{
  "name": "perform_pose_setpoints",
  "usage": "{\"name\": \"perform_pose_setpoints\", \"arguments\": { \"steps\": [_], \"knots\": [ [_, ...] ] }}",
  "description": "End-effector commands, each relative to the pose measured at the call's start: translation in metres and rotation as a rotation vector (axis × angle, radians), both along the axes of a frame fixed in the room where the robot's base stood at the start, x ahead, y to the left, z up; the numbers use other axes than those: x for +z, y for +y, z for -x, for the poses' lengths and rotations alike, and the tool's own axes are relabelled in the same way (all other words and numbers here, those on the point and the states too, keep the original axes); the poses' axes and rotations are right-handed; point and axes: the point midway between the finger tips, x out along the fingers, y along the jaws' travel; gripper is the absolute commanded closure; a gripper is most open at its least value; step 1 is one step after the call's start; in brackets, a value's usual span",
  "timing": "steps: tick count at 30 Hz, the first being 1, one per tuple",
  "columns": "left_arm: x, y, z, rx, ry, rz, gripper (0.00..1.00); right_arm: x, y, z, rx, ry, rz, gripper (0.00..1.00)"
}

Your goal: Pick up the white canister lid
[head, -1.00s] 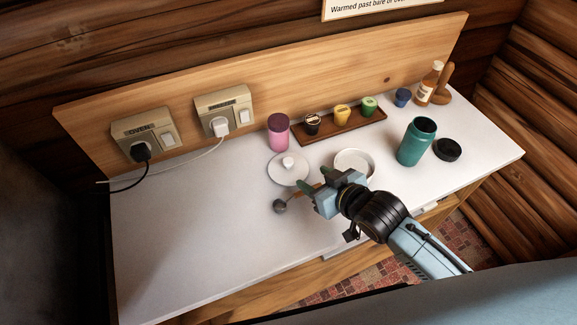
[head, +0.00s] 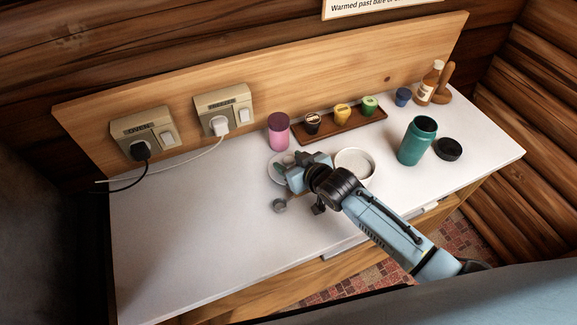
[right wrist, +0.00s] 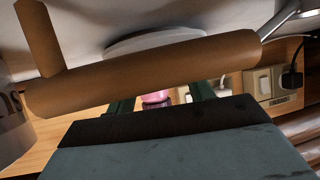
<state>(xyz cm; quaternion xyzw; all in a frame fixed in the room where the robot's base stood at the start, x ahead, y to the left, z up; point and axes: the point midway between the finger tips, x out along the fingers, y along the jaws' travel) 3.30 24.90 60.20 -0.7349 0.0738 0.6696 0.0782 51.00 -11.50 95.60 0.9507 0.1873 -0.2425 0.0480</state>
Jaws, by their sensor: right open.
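The white canister lid (head: 271,167) lies flat on the white counter. In the head view my right gripper (head: 283,171) is over it and hides its knob and right side. The lid shows as a pale disc (right wrist: 150,40) in the right wrist view, partly behind a wooden bar. My right gripper is open, its dark green fingers (right wrist: 160,104) apart with nothing seen held between them. The round white canister (head: 355,164) stands open to the right of the gripper. My left gripper is not in view.
A metal scoop (head: 279,205) lies just in front of the gripper; its wooden handle (right wrist: 150,75) crosses the wrist view closely. A pink jar (head: 278,132) stands behind the lid. A teal canister (head: 417,142) and black lid (head: 448,149) are at right.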

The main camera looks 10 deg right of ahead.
Motion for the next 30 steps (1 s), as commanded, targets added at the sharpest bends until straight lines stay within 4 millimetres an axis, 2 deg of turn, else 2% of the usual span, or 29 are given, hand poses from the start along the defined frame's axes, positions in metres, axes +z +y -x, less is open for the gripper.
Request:
{"name": "perform_pose_setpoints", "arguments": {
  "steps": [4, 13, 23, 24, 30],
  "knots": [
    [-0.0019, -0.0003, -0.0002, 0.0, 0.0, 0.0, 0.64, -0.0066, 0.0042, -0.0099, 0.0, 0.001, 0.0, 0.48],
    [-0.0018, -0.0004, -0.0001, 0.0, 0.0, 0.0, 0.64, -0.0074, 0.005, -0.0114, 0.001, 0.0, 0.0, 0.49],
    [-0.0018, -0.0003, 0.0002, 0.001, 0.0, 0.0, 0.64, -0.0074, 0.0048, -0.0113, 0.0, 0.001, 0.0, 0.92],
    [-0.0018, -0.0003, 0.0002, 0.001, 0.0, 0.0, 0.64, -0.0072, 0.0049, -0.0114, 0.0, 0.0, 0.0, 0.94],
    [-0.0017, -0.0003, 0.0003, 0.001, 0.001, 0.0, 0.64, -0.0068, 0.0048, -0.0114, 0.0, 0.0, 0.0, 0.95]
  ]
}}
